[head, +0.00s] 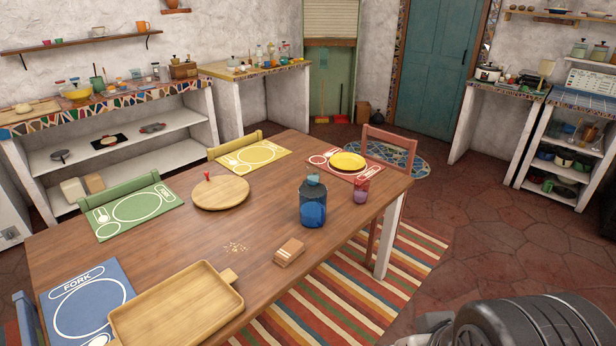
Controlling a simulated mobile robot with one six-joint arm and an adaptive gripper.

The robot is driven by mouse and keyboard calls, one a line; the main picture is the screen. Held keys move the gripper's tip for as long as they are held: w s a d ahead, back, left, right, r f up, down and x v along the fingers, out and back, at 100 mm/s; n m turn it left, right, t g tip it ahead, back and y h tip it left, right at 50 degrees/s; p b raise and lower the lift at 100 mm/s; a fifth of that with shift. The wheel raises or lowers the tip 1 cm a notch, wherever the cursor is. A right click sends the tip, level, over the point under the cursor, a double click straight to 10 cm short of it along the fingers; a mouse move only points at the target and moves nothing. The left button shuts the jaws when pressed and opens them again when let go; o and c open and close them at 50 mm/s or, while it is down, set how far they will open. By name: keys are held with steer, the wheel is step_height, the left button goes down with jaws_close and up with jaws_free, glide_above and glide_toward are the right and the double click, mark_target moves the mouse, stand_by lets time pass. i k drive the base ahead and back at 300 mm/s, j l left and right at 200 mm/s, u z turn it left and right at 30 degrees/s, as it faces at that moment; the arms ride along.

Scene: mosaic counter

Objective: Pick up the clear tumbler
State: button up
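No clear tumbler can be picked out for certain. Several small glass-like vessels (155,72) stand on the mosaic-edged counter at the left, too small to tell apart. More small bottles and jars (271,53) stand on the counter at the back. On the wooden table, a small pink-purple cup (361,191) stands right of a dark blue jar (313,207); it looks tinted rather than clear.
The wooden table (180,240) fills the middle, with placemats, a round board (220,192), a wooden tray (178,310) and a small brown block (289,252). Chairs stand along its far side. Tiled floor (455,235) is open to the right, before the right counters.

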mark_target(313, 175)
steer(key=i+l+u, duration=0.25)
steer(key=u, duration=0.15)
steer(key=i+l+u, duration=0.25)
steer(key=u, duration=0.2)
steer(key=i+l+u, duration=0.15)
steer(key=l+u, duration=0.25)
steer(key=i+l, duration=0.15)
steer(key=l, duration=0.3)
steer(key=i+l+u, duration=0.1)
steer(key=l, duration=0.3)
steer(key=i+l, duration=0.15)
steer(key=l, duration=0.3)
steer(key=i+l, duration=0.15)
steer(key=l, duration=0.3)
steer(key=i+l+u, duration=0.1)
steer(key=l, duration=0.3)
steer(key=i+l, duration=0.15)
steer(key=l, duration=0.3)
steer(key=i+l+u, duration=0.1)
steer(key=l, duration=0.35)
steer(key=i+l, duration=0.35)
steer(key=l, duration=0.1)
